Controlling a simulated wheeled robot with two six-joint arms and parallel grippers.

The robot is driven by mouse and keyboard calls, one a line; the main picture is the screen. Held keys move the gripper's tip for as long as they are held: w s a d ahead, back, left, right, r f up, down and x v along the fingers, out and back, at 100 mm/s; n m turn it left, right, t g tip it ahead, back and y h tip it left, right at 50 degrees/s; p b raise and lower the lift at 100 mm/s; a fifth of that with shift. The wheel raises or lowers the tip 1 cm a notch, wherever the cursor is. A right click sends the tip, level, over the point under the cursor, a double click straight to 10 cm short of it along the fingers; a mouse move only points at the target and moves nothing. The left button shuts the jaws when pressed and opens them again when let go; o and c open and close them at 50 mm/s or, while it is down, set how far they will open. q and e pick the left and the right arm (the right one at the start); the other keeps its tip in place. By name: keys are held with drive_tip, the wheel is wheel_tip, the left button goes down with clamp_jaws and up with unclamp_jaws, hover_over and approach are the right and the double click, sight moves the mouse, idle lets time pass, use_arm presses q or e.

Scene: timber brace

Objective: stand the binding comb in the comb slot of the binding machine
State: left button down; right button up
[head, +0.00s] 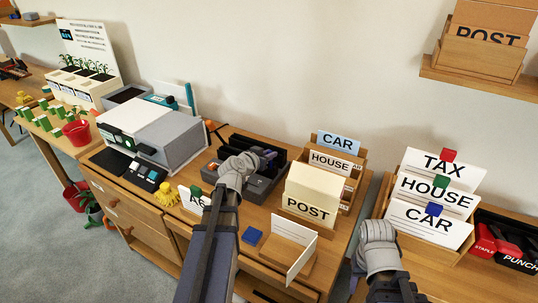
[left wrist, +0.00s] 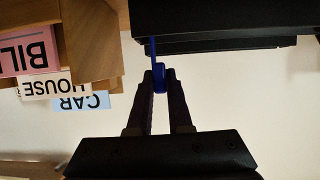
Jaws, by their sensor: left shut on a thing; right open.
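The binding machine (head: 262,187) is a dark grey and black unit on the desk. It also shows as a black body at the top of the left wrist view (left wrist: 225,22), which is upside down. My left gripper (head: 268,156) is over the machine and shut on the blue binding comb (left wrist: 159,76). The comb's thin far part overlaps the machine's black edge. I cannot tell whether it is inside the comb slot, which I cannot make out. My right gripper (head: 378,232) is empty, by the desk's right edge, its fingers mostly hidden.
A card box marked POST (head: 311,192) and a wooden file rack (head: 350,165) stand right of the machine. A grey printer (head: 165,130) stands to its left. A blue block (head: 252,236) and a wooden card holder (head: 290,240) are at the desk's front.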

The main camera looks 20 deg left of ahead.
use_arm(q)
drive_tip(key=shift+f+b, duration=0.65)
drive_tip(key=shift+f, duration=0.15)
drive_tip(key=shift+c, duration=1.4)
unclamp_jaws()
drive_tip(key=shift+r, duration=0.1)
wheel_tip(320, 180, up, 8)
drive_tip(key=p, duration=0.8)
drive_tip(key=shift+s, duration=0.1)
